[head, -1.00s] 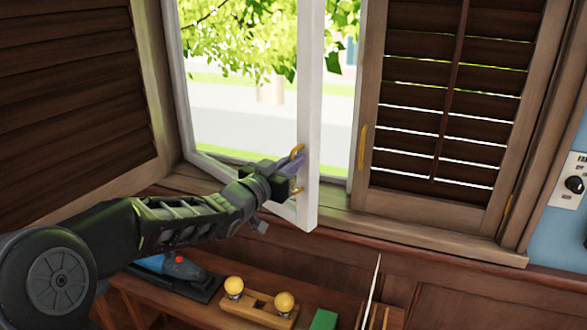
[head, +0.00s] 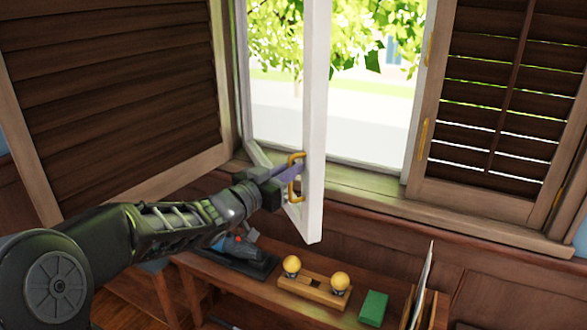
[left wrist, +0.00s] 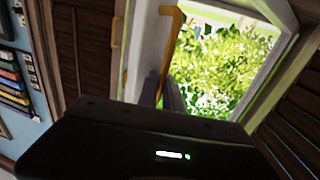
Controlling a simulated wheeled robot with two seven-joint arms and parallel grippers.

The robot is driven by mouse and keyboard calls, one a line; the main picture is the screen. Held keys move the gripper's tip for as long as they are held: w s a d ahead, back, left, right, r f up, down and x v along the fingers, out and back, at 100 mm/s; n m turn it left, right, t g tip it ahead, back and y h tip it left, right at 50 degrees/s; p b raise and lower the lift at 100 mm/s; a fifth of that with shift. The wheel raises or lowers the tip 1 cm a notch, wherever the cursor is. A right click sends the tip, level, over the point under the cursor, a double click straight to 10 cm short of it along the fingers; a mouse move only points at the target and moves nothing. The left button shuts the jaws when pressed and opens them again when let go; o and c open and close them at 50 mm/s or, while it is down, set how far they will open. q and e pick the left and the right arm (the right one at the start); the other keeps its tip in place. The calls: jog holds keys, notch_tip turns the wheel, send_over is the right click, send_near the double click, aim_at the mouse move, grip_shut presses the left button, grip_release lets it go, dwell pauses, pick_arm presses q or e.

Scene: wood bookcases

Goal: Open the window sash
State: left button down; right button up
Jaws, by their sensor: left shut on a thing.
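The white window sash (head: 314,130) stands swung inward, hinged on the left of the window opening, with a wide gap between its free edge and the right side of the frame. A brass handle (head: 296,178) is on the sash near its lower free edge. My left gripper (head: 288,174) is shut on this handle, its fingers partly hidden behind it. In the left wrist view the handle (left wrist: 173,45) rises from between the fingers (left wrist: 160,92), with the sash behind it. My right gripper is not in view.
A louvred shutter (head: 130,95) stands open at the left, and another shutter (head: 495,100) is at the right. Below the sill (head: 400,203), a bench holds a wooden block with two yellow knobs (head: 315,289), a green block (head: 373,308) and a power tool (head: 238,248).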

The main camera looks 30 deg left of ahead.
pick_arm(q)
jog(key=c, duration=1.8)
grip_release()
jog(key=shift+a, duration=0.1)
jog(key=s, duration=0.5)
jog(key=s+a+b, duration=0.1)
jog(key=s, duration=0.1)
jog(key=shift+s, duration=0.35)
